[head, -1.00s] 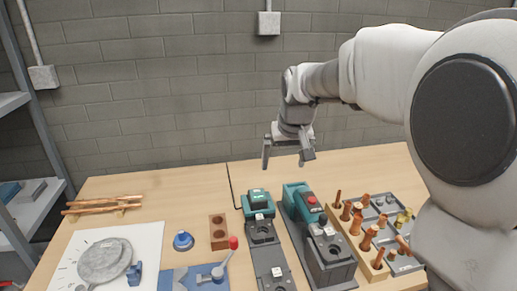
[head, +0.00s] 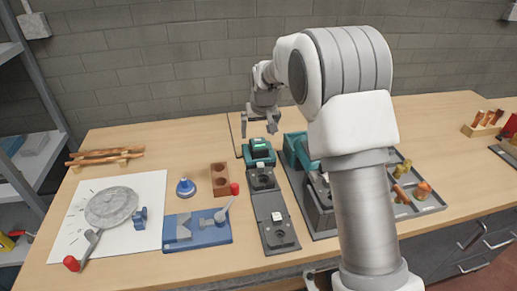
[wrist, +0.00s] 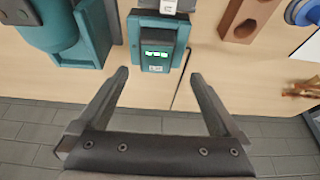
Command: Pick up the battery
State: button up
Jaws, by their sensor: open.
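The teal and dark battery (head: 258,145) with a lit green display sits at the back end of a grey stand on the workbench. It also shows in the wrist view (wrist: 155,48), at the top centre, just beyond my fingertips. My gripper (head: 259,130) is over the back of the bench, behind and above the battery. In the wrist view my gripper (wrist: 158,76) is open and empty, its two fingers spread to either side of the battery's near end. I see no contact with it.
A larger teal device (wrist: 65,35) stands close beside the battery. A brown block with holes (head: 219,179), a blue knob (head: 185,187) and a blue fixture (head: 197,231) are to the left. My arm hides part of the right side. Bare bench lies behind the battery.

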aim_at(259, 143)
jog(key=x, duration=0.8)
jog(key=shift+w+d+f, duration=0.15)
jog(key=shift+w+d, duration=0.05)
jog(key=shift+d, duration=0.15)
grip_shut()
